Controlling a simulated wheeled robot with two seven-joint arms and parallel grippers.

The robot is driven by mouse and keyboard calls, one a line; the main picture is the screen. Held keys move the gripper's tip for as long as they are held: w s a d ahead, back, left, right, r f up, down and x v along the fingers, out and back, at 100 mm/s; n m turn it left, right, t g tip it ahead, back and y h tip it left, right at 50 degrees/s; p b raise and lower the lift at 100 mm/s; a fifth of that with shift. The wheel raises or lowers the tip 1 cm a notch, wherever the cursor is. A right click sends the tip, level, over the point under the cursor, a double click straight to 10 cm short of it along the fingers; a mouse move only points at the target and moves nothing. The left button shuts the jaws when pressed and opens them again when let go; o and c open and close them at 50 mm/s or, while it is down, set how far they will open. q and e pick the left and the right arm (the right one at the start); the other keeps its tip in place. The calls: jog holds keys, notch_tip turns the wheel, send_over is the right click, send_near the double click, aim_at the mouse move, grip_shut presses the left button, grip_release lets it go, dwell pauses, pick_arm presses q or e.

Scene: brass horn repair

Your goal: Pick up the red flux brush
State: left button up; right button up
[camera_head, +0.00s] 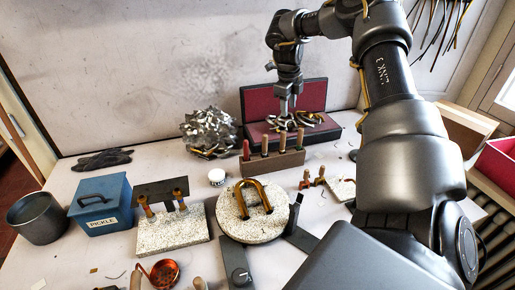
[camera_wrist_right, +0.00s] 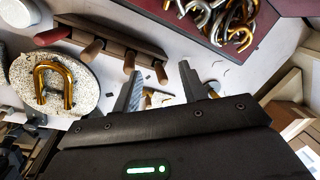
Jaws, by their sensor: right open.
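The red-handled brush (camera_head: 246,150) stands at the left end of a wooden rack (camera_head: 275,164) in the head view. Its red handle (camera_wrist_right: 52,36) also shows at the left end of the rack in the right wrist view. Its lower part is hidden by the rack. Several brown wooden handles stand in the same rack to its right. My right gripper (camera_head: 287,106) is open and empty, above and behind the rack, in front of the red-lined case. In the wrist view its fingers (camera_wrist_right: 161,75) are apart, well to the right of the red handle. My left gripper is not in view.
The red-lined case (camera_head: 312,97) with brass pieces stands behind the rack, and a crumpled metallic heap (camera_head: 208,131) to the left. A round speckled block (camera_head: 253,226) with a brass U-bend sits in front. A blue pickle box (camera_head: 100,203) stands left.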

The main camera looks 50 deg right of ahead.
aim_at(245, 140)
jog(key=w+a+n+b, duration=0.1)
jog(key=a+n, duration=0.1)
jog(key=a, duration=0.3)
jog(key=w+a+f+n+y+b, duration=0.1)
jog(key=w+a+n, duration=0.1)
jog(key=a, duration=0.3)
jog(key=w+a+n+y+b, duration=0.1)
jog(key=a+n, duration=0.3)
jog(key=a, duration=0.2)
jog(key=shift+w+f, duration=0.35)
jog(key=shift+a, duration=0.2)
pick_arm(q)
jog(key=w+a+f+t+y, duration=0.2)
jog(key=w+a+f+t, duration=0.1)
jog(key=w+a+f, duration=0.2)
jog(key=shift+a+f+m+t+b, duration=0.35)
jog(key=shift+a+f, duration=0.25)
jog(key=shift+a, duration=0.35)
pick_arm(e)
jog(key=shift+w+f, duration=0.1)
jog(key=shift+f, duration=2.65)
